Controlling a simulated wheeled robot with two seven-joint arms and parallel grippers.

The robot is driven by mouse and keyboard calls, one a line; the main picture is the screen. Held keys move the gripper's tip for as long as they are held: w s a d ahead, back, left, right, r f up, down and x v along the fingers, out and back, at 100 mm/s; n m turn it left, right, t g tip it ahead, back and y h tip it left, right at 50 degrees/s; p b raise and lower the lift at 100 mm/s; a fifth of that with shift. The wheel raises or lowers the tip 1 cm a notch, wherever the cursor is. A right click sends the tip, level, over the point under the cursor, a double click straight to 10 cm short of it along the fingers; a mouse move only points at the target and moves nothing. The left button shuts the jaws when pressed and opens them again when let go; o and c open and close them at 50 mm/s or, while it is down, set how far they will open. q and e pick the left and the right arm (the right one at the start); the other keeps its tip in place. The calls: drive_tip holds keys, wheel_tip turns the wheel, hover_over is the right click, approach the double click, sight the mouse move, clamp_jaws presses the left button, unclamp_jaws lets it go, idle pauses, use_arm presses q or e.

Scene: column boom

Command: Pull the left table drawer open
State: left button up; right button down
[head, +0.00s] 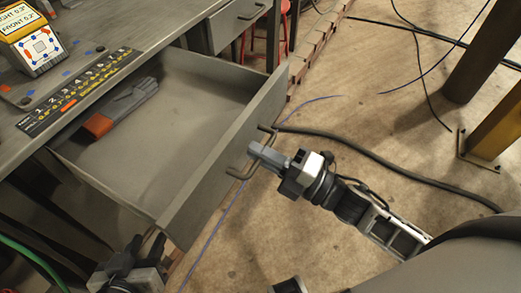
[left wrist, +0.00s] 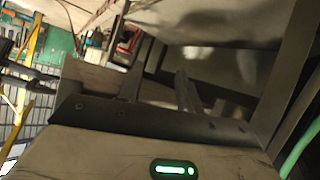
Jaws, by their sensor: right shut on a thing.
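The left table drawer (head: 185,185) is pulled well out from under the grey table top (head: 125,30). Its front panel carries a dark bar handle (head: 232,171). My right gripper (head: 262,153) is at this handle and shut on it, reaching in from the right. My left gripper (head: 146,243) is below the drawer's near corner in the head view. In the left wrist view its two fingers (left wrist: 157,82) stand apart with nothing seen between them. Whether it touches the drawer I cannot tell.
An orange and grey tool (head: 120,107) lies inside the drawer. A second drawer (head: 235,22) further along the table is closed. A dark cable (head: 390,170) runs across the floor, and a yellow post (head: 495,125) stands at right. Floor between is open.

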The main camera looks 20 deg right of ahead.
use_arm(q)
drive_tip(key=shift+r, duration=0.1)
use_arm(e)
drive_tip(key=c, duration=1.6)
unclamp_jaws()
use_arm(q)
drive_tip(key=shift+f+b, duration=0.2)
drive_tip(key=shift+b, duration=0.35)
use_arm(e)
drive_tip(key=v, duration=1.6)
drive_tip(key=shift+r, duration=0.1)
use_arm(q)
drive_tip(key=shift+s, duration=0.15)
